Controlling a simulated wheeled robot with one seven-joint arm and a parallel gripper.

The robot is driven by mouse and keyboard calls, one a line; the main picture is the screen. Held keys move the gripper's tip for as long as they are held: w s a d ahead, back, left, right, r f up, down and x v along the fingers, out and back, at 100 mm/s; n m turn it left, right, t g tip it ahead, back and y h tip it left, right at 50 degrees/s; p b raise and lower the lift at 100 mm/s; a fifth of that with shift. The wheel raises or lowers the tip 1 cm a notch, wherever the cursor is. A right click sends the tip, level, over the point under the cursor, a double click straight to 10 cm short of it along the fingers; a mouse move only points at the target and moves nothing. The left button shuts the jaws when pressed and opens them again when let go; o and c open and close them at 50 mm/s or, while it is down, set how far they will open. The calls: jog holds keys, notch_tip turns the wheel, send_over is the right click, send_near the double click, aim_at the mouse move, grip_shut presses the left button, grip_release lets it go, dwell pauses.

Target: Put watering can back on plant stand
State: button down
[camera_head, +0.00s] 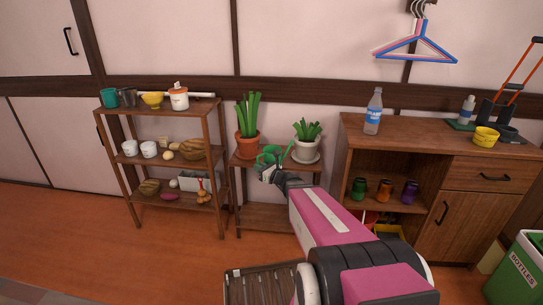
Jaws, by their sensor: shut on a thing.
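The green watering can (268,155) shows as a small shape at the end of my arm, partly hidden by my gripper. My gripper (267,168) is shut on it. In the picture both lie over the top of the wooden plant stand (312,168), between its two potted plants. I cannot tell whether the can touches the stand's top. A plant in an orange-brown pot (247,147) stands on the left of the top. A plant in a white pot (306,150) stands on the right. My arm hides part of the stand's right side and lower shelf.
A shelf rack (170,106) with cups, bowls and food stands left of the stand. A wooden cabinet (425,137) with a bottle (374,112) on top stands right of it. A green bin (522,268) is at the lower right. Floor at the left is clear.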

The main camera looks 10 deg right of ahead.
jog(key=w+d, duration=0.1)
jog(key=w, duration=0.4)
jog(key=w+d, duration=0.2)
jog(key=w, duration=0.3)
jog(key=w+d, duration=0.2)
jog(key=w, duration=0.3)
jog(key=shift+w+d, duration=0.1)
jog(key=shift+w, duration=0.3)
jog(key=shift+f, duration=0.7)
jog(key=shift+f, duration=0.1)
jog(key=c, duration=1.2)
grip_release()
jog(key=shift+o, duration=0.2)
